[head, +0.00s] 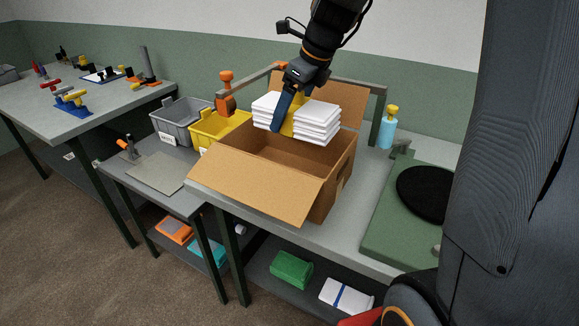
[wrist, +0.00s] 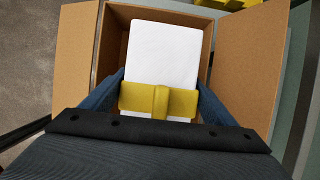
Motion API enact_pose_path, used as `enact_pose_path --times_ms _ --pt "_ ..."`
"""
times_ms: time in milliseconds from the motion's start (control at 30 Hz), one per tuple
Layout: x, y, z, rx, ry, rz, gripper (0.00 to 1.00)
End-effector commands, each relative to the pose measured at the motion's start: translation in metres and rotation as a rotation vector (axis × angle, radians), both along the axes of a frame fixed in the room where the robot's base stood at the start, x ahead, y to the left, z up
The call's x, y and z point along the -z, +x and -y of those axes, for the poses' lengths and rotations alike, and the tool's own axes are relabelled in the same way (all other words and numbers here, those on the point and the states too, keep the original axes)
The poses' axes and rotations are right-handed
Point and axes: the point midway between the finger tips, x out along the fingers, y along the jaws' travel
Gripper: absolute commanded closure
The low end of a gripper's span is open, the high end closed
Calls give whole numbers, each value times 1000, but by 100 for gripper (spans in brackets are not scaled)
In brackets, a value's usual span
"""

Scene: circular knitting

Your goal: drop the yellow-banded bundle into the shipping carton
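The yellow-banded bundle (head: 318,122) is a stack of white folded pieces with a yellow band around its middle. My gripper (head: 284,108) is shut on it, with a blue finger against the band. The bundle is held above the open shipping carton (head: 262,180), a brown cardboard box with its flaps spread. In the wrist view, the bundle (wrist: 162,60) lies between my two blue fingers, over the carton (wrist: 115,20). The carton's floor is mostly hidden by the bundle in that view.
A yellow bin (head: 222,127) and a grey bin (head: 180,118) stand left of the carton. A grey frame (head: 376,112) rises behind it. A blue bottle (head: 387,130) and a green base with a black disc (head: 428,194) are to the right. Bundles lie on the shelf below.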

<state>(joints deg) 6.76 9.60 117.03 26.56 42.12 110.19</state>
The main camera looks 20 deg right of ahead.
Motion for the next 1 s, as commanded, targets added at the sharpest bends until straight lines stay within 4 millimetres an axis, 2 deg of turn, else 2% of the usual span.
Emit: enact_pose_path --times_ms 33,100,433,800,1000 --pt "0 0 0 0 0 0 10" --pt "0 0 0 0 0 0 0" --pt "-4 -1 2 0 0 1 0" --pt "-56 -15 17 1 -1 3 0" --pt "-71 -21 21 0 -1 1 0"
